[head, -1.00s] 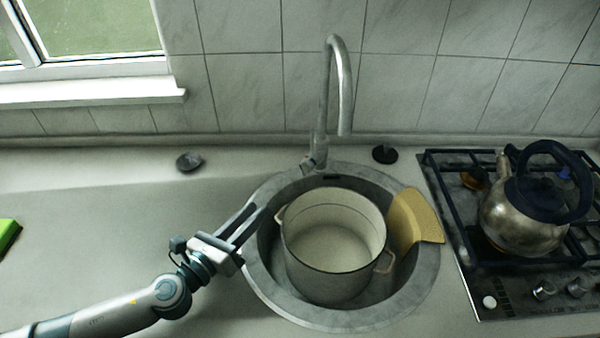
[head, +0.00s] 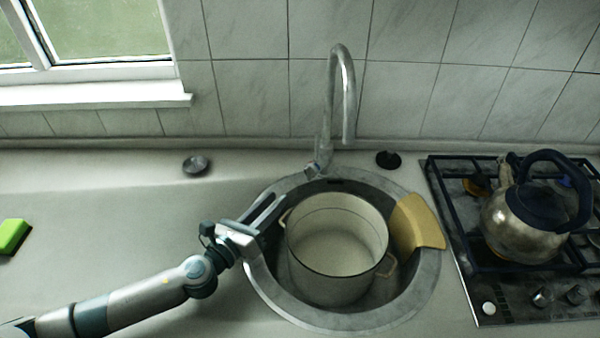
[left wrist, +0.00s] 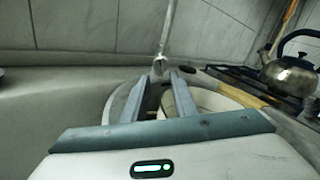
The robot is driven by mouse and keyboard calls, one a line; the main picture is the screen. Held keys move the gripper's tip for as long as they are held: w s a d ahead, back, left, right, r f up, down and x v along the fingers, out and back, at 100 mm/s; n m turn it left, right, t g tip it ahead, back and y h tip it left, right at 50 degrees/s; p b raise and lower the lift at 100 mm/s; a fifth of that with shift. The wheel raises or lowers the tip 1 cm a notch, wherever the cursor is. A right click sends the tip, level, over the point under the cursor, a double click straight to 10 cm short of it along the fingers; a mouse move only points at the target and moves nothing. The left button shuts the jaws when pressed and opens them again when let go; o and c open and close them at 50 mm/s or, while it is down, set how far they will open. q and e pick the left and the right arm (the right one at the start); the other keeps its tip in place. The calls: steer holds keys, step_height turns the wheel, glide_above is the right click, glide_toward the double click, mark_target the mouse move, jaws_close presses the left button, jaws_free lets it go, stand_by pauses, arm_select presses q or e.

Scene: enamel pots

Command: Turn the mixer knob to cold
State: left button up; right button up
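The mixer tap (head: 346,95) is a tall grey metal gooseneck standing at the back of the round sink. Its small knob (head: 313,170) sits low on the body, by the sink's back rim. The tap also shows in the left wrist view (left wrist: 168,30), with its base (left wrist: 158,68) just beyond my fingertips. My left gripper (head: 272,208) is over the sink's left rim, in front and to the left of the knob, and apart from it. Its two fingers are parted with nothing between them, as the left wrist view (left wrist: 166,80) shows. My right gripper is out of view.
A cream pot (head: 336,280) stands in the sink (head: 262,295), close to my left gripper. A yellowish piece (head: 418,222) lies on the right rim. A kettle (head: 522,228) stands on the hob at right. The left counter is mostly clear, with a green sponge (head: 14,235).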

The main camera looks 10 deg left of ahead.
mark_target(305, 171)
arm_select(q)
steer(key=p+x, duration=0.2)
steer(key=x, duration=0.8)
steer(key=shift+w, duration=0.1)
steer(key=shift+w+d, duration=0.3)
steer(key=shift+w, duration=0.4)
jaws_close()
